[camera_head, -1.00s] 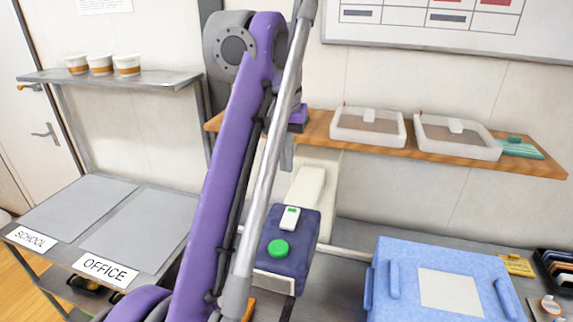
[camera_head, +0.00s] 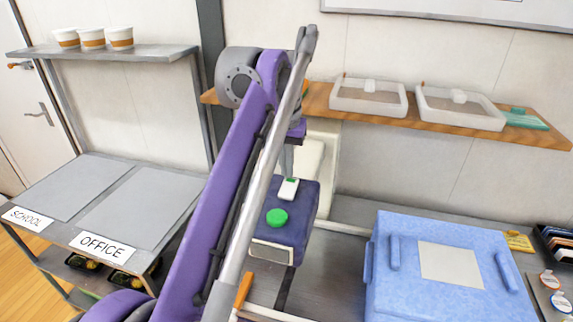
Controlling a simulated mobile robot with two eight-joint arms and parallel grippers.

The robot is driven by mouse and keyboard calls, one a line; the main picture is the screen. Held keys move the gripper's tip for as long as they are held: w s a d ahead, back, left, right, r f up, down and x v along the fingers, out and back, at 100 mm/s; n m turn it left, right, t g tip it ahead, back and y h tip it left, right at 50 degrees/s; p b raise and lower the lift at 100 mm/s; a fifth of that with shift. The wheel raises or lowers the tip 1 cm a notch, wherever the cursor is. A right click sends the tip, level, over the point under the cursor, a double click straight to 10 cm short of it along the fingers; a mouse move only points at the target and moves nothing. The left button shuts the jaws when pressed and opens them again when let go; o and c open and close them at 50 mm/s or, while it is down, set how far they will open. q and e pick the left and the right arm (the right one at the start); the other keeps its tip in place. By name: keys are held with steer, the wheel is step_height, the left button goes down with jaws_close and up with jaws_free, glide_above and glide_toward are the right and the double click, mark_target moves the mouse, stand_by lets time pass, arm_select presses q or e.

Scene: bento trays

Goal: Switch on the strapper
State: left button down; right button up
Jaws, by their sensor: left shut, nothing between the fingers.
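The strapper is a dark purple box (camera_head: 297,232) on the bench, right of my left arm. A round green button (camera_head: 277,218) is on its top, and a small white rocker switch (camera_head: 288,189) with a green mark at its far end lies behind the button. My left arm crosses the middle of the view and hides part of the strapper's left side. My left gripper (camera_head: 287,168), small and partly hidden by the arm, points down just above the far end of the switch, shut and empty. I cannot tell if it touches the switch. My right gripper is out of view.
A blue lidded box (camera_head: 385,308) stands on the bench to the right. A wooden shelf (camera_head: 552,138) with two white trays (camera_head: 369,110) (camera_head: 462,120) is behind. On the left are SCHOOL and OFFICE mats (camera_head: 65,187) (camera_head: 140,210) and a shelf with cups (camera_head: 92,38).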

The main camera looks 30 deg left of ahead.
arm_select(q)
steer(key=shift+w+f+g+p, duration=0.15)
steer(key=shift+g+p, duration=0.15)
steer(key=shift+p, duration=0.15)
steer(key=shift+f, duration=0.1)
steer(key=shift+w+f, duration=0.15)
steer(key=shift+w, duration=0.05)
steer(key=shift+s+r, duration=0.25)
steer(key=shift+s, duration=0.25)
steer(key=shift+s+d+r, duration=0.15)
steer(key=shift+s, duration=0.2)
steer(key=shift+s, duration=0.1)
